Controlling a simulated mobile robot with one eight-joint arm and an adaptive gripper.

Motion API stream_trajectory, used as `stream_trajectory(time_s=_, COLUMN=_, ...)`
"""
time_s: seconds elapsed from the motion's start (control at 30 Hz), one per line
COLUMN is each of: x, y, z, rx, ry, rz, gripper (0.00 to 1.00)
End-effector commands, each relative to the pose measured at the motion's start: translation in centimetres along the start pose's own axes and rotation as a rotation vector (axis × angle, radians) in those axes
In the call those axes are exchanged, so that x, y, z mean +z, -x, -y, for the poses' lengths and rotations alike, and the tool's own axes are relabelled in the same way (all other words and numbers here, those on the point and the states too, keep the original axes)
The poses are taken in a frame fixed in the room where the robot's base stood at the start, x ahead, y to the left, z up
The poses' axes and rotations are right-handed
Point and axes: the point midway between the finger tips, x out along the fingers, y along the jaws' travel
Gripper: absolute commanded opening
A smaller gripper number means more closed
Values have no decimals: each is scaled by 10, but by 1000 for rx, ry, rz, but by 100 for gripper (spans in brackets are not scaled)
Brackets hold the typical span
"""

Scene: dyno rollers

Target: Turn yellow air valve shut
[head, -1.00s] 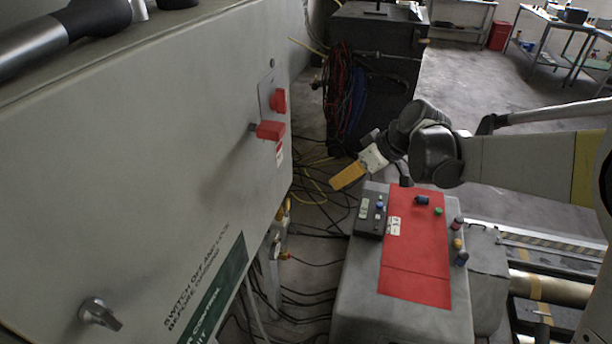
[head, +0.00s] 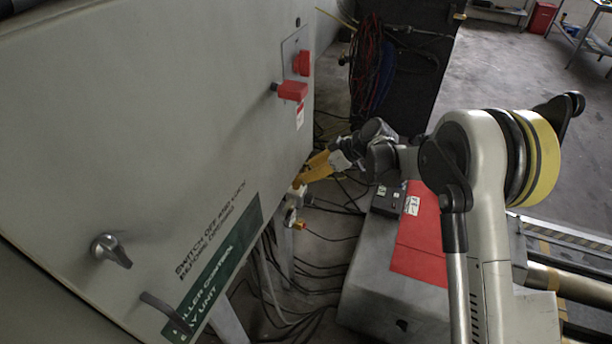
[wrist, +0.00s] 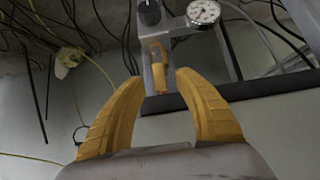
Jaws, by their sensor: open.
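The yellow air valve handle (wrist: 159,73) shows in the wrist view on a pale metal fitting. It lies between and just beyond the tips of the two yellow fingers of my gripper (wrist: 159,82). The fingers are apart and open, with no clear contact on the handle. In the head view my gripper (head: 304,176) is at the lower right edge of the large grey cabinet, beside the air fittings. The fingers largely hide the valve there.
A round pressure gauge (wrist: 204,13) and a black knob (wrist: 149,12) sit close to the valve. The grey cabinet (head: 150,130) with red switches (head: 292,91) stands to the left. A red-topped console (head: 422,240) is below my arm. Loose cables hang around the fittings.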

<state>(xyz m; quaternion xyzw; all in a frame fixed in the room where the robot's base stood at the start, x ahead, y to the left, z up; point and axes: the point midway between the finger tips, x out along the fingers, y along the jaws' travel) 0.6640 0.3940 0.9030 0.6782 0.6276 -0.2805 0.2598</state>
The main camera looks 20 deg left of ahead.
Motion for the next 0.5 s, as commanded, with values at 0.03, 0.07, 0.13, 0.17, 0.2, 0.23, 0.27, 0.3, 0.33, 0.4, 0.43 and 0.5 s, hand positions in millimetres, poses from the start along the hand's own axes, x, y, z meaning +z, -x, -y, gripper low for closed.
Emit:
stream_trajectory(time_s=0.03, x=1, y=-9, z=0, rx=-1, ry=1, rz=0, gripper=39)
stream_trajectory(time_s=0.07, x=1, y=-12, z=0, rx=-1, ry=0, rz=0, gripper=39)
stream_trajectory(time_s=0.13, x=1, y=-18, z=0, rx=-1, ry=0, rz=1, gripper=39)
stream_trajectory(time_s=0.17, x=0, y=-19, z=0, rx=-1, ry=0, rz=1, gripper=39)
stream_trajectory(time_s=0.2, x=0, y=-21, z=0, rx=-1, ry=-1, rz=1, gripper=39)
stream_trajectory(time_s=0.23, x=0, y=-22, z=0, rx=-1, ry=-1, rz=1, gripper=39)
stream_trajectory(time_s=0.27, x=0, y=-22, z=0, rx=0, ry=-1, rz=1, gripper=39)
stream_trajectory(time_s=0.3, x=0, y=-22, z=0, rx=0, ry=-1, rz=1, gripper=39)
stream_trajectory(time_s=0.33, x=0, y=-22, z=0, rx=0, ry=-1, rz=1, gripper=39)
stream_trajectory(time_s=0.4, x=0, y=-22, z=0, rx=0, ry=-1, rz=1, gripper=39)
stream_trajectory(time_s=0.43, x=0, y=-22, z=0, rx=0, ry=-1, rz=1, gripper=39)
stream_trajectory(time_s=0.5, x=0, y=-22, z=0, rx=0, ry=-1, rz=1, gripper=38)
